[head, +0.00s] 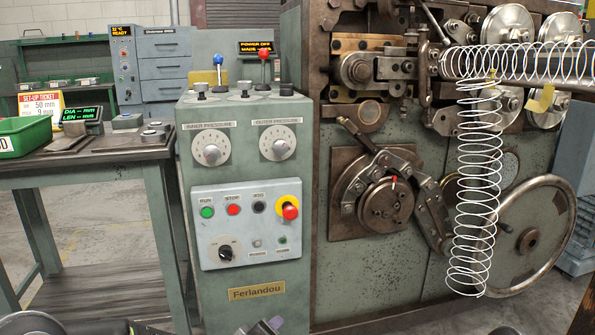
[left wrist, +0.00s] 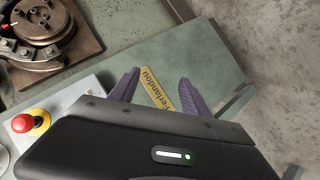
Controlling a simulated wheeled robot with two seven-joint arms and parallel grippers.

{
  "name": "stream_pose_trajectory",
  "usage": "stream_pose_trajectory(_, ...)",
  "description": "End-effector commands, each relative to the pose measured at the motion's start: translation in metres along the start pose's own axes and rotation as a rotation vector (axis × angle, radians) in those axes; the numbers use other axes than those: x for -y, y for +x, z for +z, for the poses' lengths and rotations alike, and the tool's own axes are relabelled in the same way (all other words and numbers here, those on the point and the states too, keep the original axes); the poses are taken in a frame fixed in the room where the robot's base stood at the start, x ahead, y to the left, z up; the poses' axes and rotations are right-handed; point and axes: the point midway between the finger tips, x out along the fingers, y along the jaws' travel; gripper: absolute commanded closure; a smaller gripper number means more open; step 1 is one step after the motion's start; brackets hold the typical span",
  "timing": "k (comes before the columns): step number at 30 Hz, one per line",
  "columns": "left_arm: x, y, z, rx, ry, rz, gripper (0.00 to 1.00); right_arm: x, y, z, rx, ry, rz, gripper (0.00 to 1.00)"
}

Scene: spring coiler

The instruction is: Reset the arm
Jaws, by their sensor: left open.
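My left gripper (left wrist: 158,92) is open and empty in the left wrist view, its two purple fingers spread in front of the yellow Ferlandou plate (left wrist: 158,88). In the head view only a small part of the left gripper (head: 268,326) shows at the bottom edge, below the control cabinet (head: 190,270). The plate also shows in the head view (head: 257,290), on the lower front of the cabinet. My right gripper is in neither view.
The cabinet carries a red emergency button (head: 290,211), also in the left wrist view (left wrist: 24,123). The coiler (head: 375,260) stands to the right, with a hanging wire spring (head: 477,190) and handwheel (head: 530,240). A table (head: 90,165) stands left.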

Motion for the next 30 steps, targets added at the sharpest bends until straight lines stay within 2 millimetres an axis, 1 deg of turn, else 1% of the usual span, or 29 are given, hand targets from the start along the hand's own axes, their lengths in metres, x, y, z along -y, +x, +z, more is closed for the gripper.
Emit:
stream_pose_trajectory(1, 0.034, 0.001, 0.032, 0.073, 0.076, -0.045, 0.44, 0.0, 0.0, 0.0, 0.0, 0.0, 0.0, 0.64)
stream_pose_trajectory(2, 0.052, 0.0, 0.049, 0.115, 0.123, -0.067, 0.44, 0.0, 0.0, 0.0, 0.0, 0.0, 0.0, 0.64)
stream_pose_trajectory(3, 0.076, -0.003, 0.072, 0.172, 0.179, -0.093, 0.44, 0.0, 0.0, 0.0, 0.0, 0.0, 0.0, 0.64)
stream_pose_trajectory(5, 0.112, -0.011, 0.106, 0.262, 0.256, -0.128, 0.44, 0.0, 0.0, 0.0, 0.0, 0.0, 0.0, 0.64)
stream_pose_trajectory(6, 0.135, -0.019, 0.129, 0.323, 0.301, -0.148, 0.44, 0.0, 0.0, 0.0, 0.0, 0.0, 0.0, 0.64)
stream_pose_trajectory(9, 0.182, -0.042, 0.175, 0.456, 0.374, -0.188, 0.44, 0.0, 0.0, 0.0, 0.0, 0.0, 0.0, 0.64)
stream_pose_trajectory(12, 0.22, -0.067, 0.213, 0.568, 0.407, -0.221, 0.44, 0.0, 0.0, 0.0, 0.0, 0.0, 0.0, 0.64)
stream_pose_trajectory(14, 0.24, -0.082, 0.232, 0.625, 0.41, -0.243, 0.44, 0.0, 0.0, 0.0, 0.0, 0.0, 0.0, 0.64)
stream_pose_trajectory(15, 0.252, -0.093, 0.244, 0.663, 0.408, -0.257, 0.44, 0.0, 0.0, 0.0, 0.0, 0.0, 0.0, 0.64)
stream_pose_trajectory(17, 0.269, -0.109, 0.261, 0.712, 0.398, -0.281, 0.44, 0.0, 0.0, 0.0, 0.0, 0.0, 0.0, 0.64)
stream_pose_trajectory(18, 0.281, -0.118, 0.271, 0.741, 0.385, -0.302, 0.44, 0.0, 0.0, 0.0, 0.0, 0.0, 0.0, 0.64)
stream_pose_trajectory(20, 0.3, -0.132, 0.286, 0.782, 0.357, -0.338, 0.44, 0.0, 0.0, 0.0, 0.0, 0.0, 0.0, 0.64)
stream_pose_trajectory(22, 0.28, -0.146, 0.272, 0.782, 0.35, -0.338, 0.44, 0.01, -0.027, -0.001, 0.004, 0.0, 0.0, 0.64)
stream_pose_trajectory(26, 0.256, -0.165, 0.258, 0.788, 0.351, -0.336, 0.44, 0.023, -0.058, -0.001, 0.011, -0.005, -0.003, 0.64)
stream_pose_trajectory(29, 0.234, -0.182, 0.245, 0.795, 0.352, -0.335, 0.44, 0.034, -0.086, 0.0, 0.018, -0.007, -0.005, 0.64)
stream_pose_trajectory(30, 0.224, -0.19, 0.239, 0.798, 0.352, -0.334, 0.44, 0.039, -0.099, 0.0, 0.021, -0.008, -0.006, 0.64)
